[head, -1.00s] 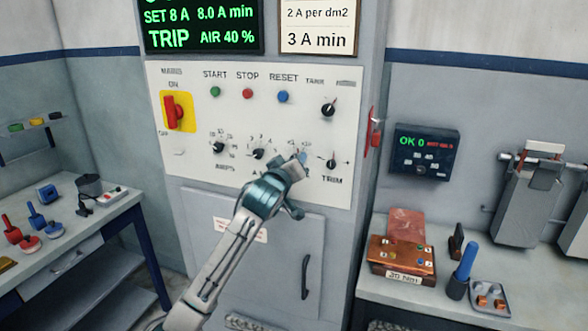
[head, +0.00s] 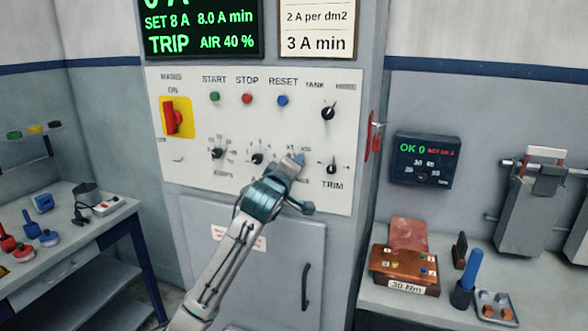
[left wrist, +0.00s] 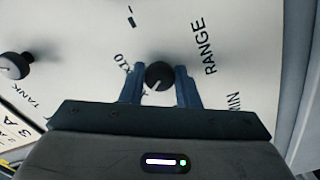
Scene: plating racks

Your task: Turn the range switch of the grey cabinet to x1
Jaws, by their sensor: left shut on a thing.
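The grey cabinet (head: 200,215) stands in the middle of the head view, with a white control panel (head: 190,95) on its front. My left gripper (head: 299,159) is at the panel's lower row, between a black knob and the TRIM knob (head: 331,169), and hides the range switch in the head view. My right gripper is out of view.
Close on the panel are another black knob (head: 257,158), the TANK knob (head: 328,113) and the red mains switch (head: 171,116). A red lever (head: 374,138) is on the cabinet's right edge. Benches with tools stand left and right.

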